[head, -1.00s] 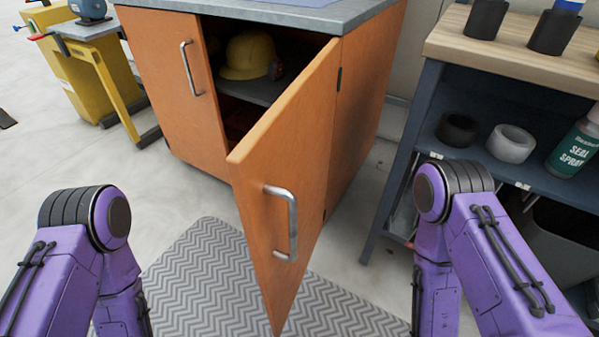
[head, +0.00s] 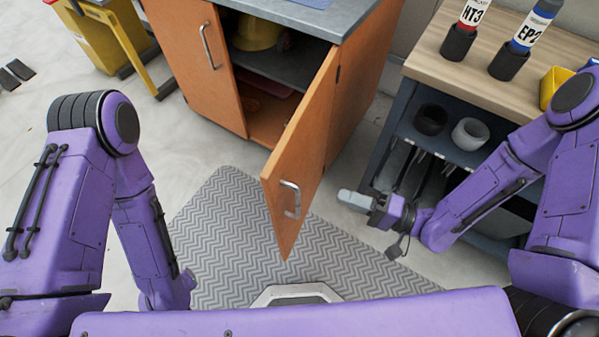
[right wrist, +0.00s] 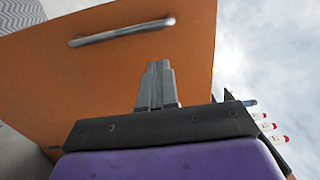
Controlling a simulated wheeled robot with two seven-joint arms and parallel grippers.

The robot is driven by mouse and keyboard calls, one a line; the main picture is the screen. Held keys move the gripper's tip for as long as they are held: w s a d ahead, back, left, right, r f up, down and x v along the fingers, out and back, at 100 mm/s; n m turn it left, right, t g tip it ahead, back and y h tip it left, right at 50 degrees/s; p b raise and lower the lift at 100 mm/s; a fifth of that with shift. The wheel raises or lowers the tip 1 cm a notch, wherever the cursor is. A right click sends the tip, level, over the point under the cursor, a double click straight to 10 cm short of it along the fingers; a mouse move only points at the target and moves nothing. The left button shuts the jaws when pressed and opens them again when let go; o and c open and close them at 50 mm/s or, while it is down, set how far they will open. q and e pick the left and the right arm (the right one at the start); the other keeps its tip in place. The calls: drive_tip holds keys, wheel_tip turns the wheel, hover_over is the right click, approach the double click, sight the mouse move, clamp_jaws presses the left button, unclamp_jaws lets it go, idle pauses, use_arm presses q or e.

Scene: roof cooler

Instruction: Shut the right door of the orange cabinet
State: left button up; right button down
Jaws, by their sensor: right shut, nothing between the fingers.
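The orange cabinet's right door (head: 300,160) stands wide open, swung out toward me, with a metal bar handle (head: 291,199) on its outer face. The left door (head: 197,62) is closed. My right gripper (head: 350,199) is shut and empty, just right of the open door's outer face near handle height. In the right wrist view the shut fingers (right wrist: 157,80) point at the orange door panel (right wrist: 190,65), below the handle (right wrist: 122,32); I cannot tell whether they touch it. My left arm shows at the left, but its gripper is not in view.
Inside the cabinet are a yellow hard hat (head: 256,34) and a shelf. A workbench (head: 480,75) with bottles and rolls stands right of the door. A grey chevron mat (head: 225,235) lies in front.

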sight(286, 177)
drive_tip(key=p+x, duration=0.1)
drive_tip(key=x, duration=1.1)
